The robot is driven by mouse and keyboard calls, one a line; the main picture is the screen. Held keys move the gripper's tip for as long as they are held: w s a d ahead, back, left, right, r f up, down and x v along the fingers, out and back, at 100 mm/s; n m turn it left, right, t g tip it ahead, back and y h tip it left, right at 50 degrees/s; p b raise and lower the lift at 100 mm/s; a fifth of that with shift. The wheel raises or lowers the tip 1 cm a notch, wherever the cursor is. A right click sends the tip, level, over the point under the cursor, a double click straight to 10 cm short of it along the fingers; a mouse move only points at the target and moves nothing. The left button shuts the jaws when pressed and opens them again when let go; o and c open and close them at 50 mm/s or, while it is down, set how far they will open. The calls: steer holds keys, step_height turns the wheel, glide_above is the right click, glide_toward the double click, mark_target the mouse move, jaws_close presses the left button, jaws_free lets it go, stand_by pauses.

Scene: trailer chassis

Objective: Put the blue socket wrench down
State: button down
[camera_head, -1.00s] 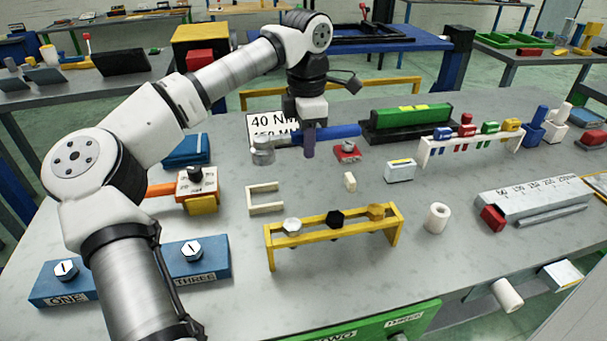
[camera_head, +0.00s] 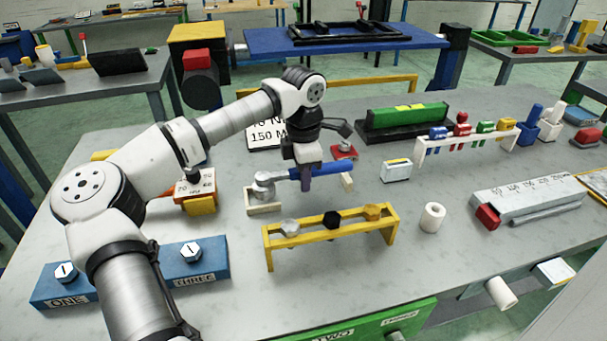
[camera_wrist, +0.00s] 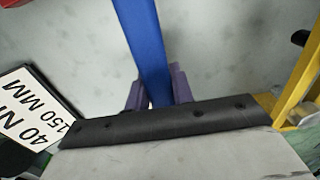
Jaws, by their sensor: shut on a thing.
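The blue socket wrench (camera_head: 321,171) lies level in my gripper (camera_head: 304,181), its blue handle to the right and its grey socket head (camera_head: 265,181) to the left. In the head view it spans the pale bracket: the head is over the bracket's left piece (camera_head: 262,202) and the handle reaches toward a small pale block (camera_head: 347,182). I cannot tell whether it touches them. In the wrist view the purple fingertips (camera_wrist: 158,92) are shut around the blue handle (camera_wrist: 148,45).
A yellow rack (camera_head: 335,231) with hex bolts stands in front. A white sign (camera_head: 268,135) and a green-and-black block (camera_head: 405,120) are behind. A red part (camera_head: 343,152), a white block (camera_head: 397,170) and a white ring (camera_head: 432,217) lie to the right.

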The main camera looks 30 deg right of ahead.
steer(key=shift+f+b, duration=0.35)
steer(key=shift+f, duration=0.2)
steer(key=c, duration=1.2)
jaws_free()
step_height(320, 180, up, 13)
